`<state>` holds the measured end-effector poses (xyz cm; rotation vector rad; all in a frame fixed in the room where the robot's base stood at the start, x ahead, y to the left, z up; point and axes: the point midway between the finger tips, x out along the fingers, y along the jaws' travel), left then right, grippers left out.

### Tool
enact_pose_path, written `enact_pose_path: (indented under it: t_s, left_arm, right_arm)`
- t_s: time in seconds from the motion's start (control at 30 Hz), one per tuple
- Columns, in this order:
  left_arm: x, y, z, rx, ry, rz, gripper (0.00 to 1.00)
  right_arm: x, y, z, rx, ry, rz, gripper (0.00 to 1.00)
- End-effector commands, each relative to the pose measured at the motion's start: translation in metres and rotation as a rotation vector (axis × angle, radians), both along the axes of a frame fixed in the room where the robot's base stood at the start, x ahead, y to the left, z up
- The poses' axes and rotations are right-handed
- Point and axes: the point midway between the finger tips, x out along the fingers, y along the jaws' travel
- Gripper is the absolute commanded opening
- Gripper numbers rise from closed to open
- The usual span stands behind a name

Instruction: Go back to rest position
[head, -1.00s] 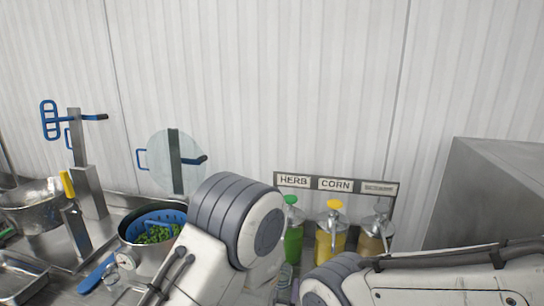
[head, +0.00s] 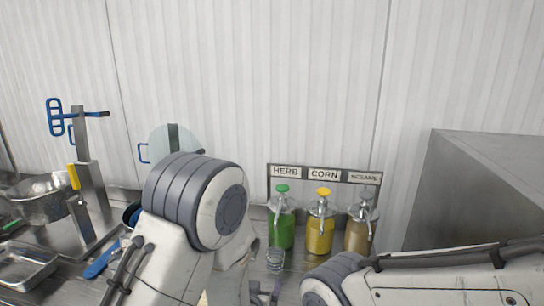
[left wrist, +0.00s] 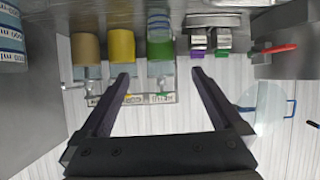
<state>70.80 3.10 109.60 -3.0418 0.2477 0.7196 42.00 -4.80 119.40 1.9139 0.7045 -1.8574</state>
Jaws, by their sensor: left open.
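My left gripper (left wrist: 160,75) is open and empty in the left wrist view, its two dark fingers apart. Behind them in that view are the bottles, shown upside down. In the head view my left arm comes up from the bottom and bends at a grey-banded joint; part of its gripper (head: 262,293) shows low at the counter's near side. My right arm reaches in from the right edge, and its gripper is out of view.
Green (head: 281,228), yellow (head: 320,235) and brown (head: 358,236) bottles stand under a label rack (head: 324,174). A clear glass (head: 275,262) stands before them. A grey cabinet (head: 480,190) is at right. A metal stand (head: 90,190) and trays (head: 25,268) are at left.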

Motion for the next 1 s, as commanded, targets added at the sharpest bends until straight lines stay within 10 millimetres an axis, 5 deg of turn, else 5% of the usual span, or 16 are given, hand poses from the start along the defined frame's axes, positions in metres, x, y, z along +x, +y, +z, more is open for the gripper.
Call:
enact_pose_path:
  t_s: [0.33,0.6,1.0]
  left_arm:
    - [-0.016,0.046,0.006,0.007,0.270,0.044,1.00]
    - [-0.069,0.101,0.018,0.044,0.569,0.079,1.00]
    - [-0.133,0.146,0.035,0.085,0.811,0.121,1.00]
  right_arm:
    - [0.000,0.000,0.000,0.000,0.000,0.000,0.50]
    - [0.000,0.000,0.000,0.000,0.000,0.000,0.50]
    - [0.000,0.000,0.000,0.000,0.000,0.000,0.50]
